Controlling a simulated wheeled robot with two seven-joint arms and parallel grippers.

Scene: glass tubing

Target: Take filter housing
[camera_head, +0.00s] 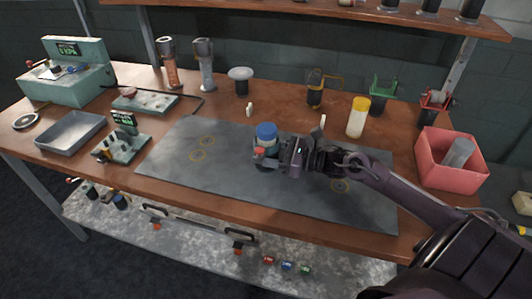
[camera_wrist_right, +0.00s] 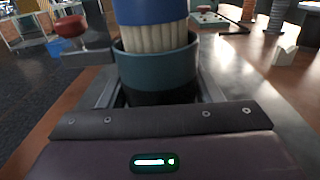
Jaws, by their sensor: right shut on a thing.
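The filter housing (camera_head: 265,144) is upright over the grey mat (camera_head: 195,170). It has a blue cap, a pale ribbed section under it and a dark teal cup. In the right wrist view the housing (camera_wrist_right: 158,65) stands between my right gripper's fingers, which are shut on its cup. My right gripper (camera_head: 271,157) reaches it from the right in the head view. A red knob or cap (camera_wrist_right: 70,26) shows beside the cup. I cannot tell whether the housing touches the mat. My left gripper is not in view.
A yellow-capped bottle (camera_head: 357,118) and a red bin (camera_head: 452,165) stand to the right. A white round-topped piece (camera_head: 241,80) and two tubes stand behind. A metal tray (camera_head: 72,132) and a teal gauge box (camera_head: 66,72) are at left. The left of the mat is clear.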

